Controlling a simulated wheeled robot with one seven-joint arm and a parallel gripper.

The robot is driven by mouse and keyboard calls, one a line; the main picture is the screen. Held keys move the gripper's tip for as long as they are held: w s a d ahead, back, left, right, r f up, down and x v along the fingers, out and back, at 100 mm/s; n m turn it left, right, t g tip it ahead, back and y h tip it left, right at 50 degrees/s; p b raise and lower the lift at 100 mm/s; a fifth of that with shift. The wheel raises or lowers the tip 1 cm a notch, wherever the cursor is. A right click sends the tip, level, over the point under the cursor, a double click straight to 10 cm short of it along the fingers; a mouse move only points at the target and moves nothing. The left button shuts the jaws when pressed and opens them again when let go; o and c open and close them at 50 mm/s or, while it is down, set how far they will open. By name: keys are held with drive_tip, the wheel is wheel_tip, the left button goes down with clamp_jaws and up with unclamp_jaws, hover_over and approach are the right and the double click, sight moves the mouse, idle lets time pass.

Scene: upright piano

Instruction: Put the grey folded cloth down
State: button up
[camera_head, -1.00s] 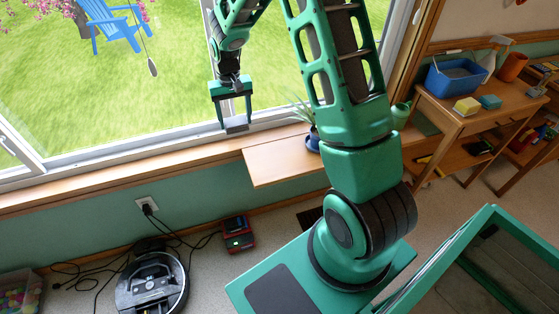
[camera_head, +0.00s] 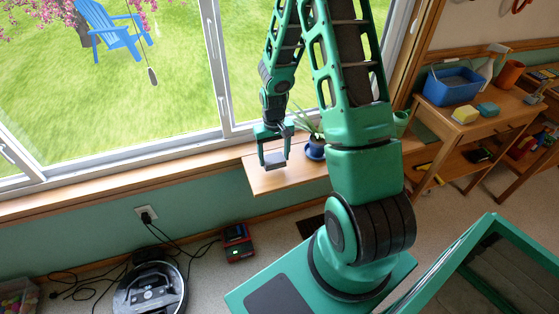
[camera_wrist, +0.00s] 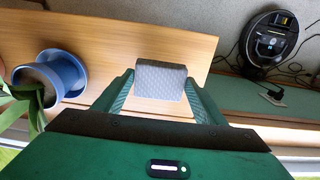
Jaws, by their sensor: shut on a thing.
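The grey folded cloth (camera_wrist: 161,80) is a small block held between the fingertips of my gripper (camera_wrist: 161,88) in the wrist view. The shelf also fills the middle of the wrist view (camera_wrist: 120,30). I cannot tell whether the cloth touches the shelf or hangs just above it.
A potted plant in a blue pot (camera_head: 315,152) stands on the shelf, to the right of my gripper. It also shows in the wrist view (camera_wrist: 62,72). The shelf's left part is bare. A robot vacuum (camera_head: 150,288) sits on the floor below.

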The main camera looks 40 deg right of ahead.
sight(274, 159)
drive_tip(key=shift+f, duration=2)
drive_tip(key=o, duration=1.2)
